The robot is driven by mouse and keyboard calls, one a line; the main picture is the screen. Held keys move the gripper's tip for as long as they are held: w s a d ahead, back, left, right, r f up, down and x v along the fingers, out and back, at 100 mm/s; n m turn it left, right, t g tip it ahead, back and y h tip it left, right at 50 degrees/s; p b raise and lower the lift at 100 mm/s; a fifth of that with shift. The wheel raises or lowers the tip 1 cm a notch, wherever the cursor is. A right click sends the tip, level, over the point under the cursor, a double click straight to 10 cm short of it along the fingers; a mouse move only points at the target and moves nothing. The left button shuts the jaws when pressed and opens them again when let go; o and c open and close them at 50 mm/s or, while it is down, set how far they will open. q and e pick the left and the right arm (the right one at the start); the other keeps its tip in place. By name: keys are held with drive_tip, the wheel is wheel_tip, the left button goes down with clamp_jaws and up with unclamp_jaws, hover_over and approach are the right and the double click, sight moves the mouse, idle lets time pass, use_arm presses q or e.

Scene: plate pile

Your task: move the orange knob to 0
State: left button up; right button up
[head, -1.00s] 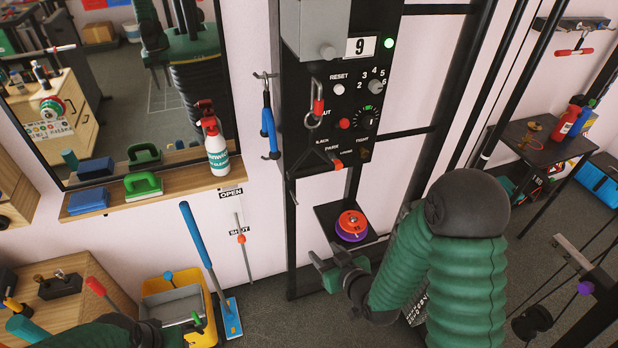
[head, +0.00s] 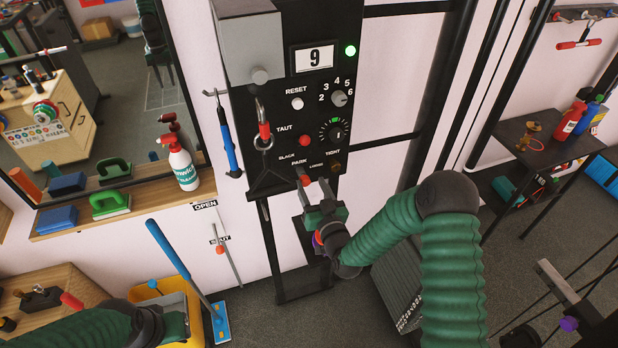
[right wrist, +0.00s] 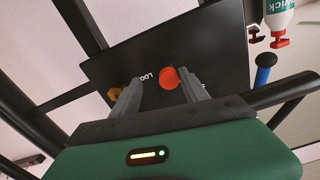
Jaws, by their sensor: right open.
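No 0 mark is readable. In the right wrist view the orange knob (right wrist: 169,78) shows as a round end between the finger lines, nearer the right finger. My right gripper (head: 314,192) is open, just below the knob in the head view; whether it touches is unclear. Its fingers (right wrist: 158,80) are apart in the wrist view. My left gripper (head: 176,325) is low at the left of the head view, its fingers hard to make out.
Above the knob are a red button (head: 304,140), a green-marked dial (head: 334,131), a grey selector (head: 339,99) and a display (head: 315,58) reading 9. A brass knob (right wrist: 115,93) is beside the left finger. A hanging blue-handled tool (head: 229,150) is left of the panel.

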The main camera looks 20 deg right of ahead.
sight(305, 184)
drive_tip(key=shift+w+a, duration=0.2)
drive_tip(key=shift+w, duration=0.95)
drive_tip(key=shift+w+a, duration=0.3)
drive_tip(key=shift+a, duration=0.65)
drive_tip(key=shift+r, duration=0.1)
drive_tip(key=shift+c, duration=0.7)
drive_tip(key=shift+d, duration=0.2)
drive_tip(key=shift+c, duration=1.1)
drive_tip(key=shift+s+d, duration=0.1)
drive_tip(key=shift+d, duration=0.4)
drive_tip(key=c, duration=0.5)
clamp_jaws()
drive_tip(key=shift+a, duration=0.3)
use_arm(q)
drive_tip(key=shift+a, duration=0.85)
